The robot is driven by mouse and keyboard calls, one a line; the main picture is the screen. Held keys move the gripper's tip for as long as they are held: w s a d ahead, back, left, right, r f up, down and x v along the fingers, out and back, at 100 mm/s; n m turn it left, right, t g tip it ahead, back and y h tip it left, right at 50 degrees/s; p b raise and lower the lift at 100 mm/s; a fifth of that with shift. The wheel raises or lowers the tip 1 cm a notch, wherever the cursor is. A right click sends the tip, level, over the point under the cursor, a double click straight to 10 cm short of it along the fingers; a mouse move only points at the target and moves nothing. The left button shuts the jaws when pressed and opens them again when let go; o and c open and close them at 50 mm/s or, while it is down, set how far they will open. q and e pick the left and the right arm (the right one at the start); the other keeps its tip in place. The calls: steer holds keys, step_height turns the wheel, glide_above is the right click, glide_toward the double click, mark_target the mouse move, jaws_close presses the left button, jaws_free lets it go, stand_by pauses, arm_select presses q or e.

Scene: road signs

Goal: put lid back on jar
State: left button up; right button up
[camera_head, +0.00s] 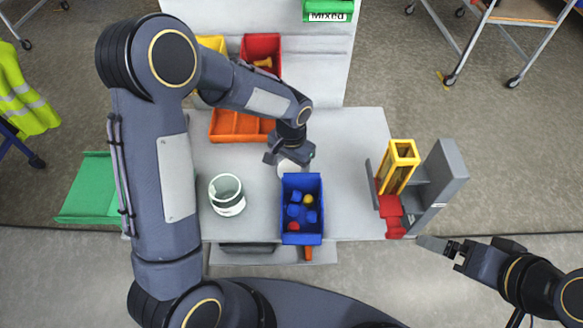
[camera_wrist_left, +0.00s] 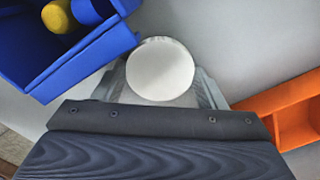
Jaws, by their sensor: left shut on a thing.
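The open jar (camera_head: 227,197), pale with a greenish rim, stands upright on the grey table at left of centre. My left gripper (camera_head: 288,161) is to the right of the jar and slightly farther back, behind the blue bin. It is shut on the round white lid (camera_head: 289,169). In the left wrist view the lid (camera_wrist_left: 160,68) sits flat side to the camera between the fingers. The lid is apart from the jar. My right gripper (camera_head: 450,250) is off the table's front right; whether its jaws are open is unclear.
A blue bin (camera_head: 302,180) with small coloured pieces stands just in front of the lid. An orange bin (camera_head: 240,126) stands behind. A grey stand (camera_head: 447,175) with yellow and red parts is at right. The table between stand and blue bin is clear.

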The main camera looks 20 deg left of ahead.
mark_target(291, 169)
arm_select(q)
step_height(291, 169, up, 10)
stand_by(0.6)
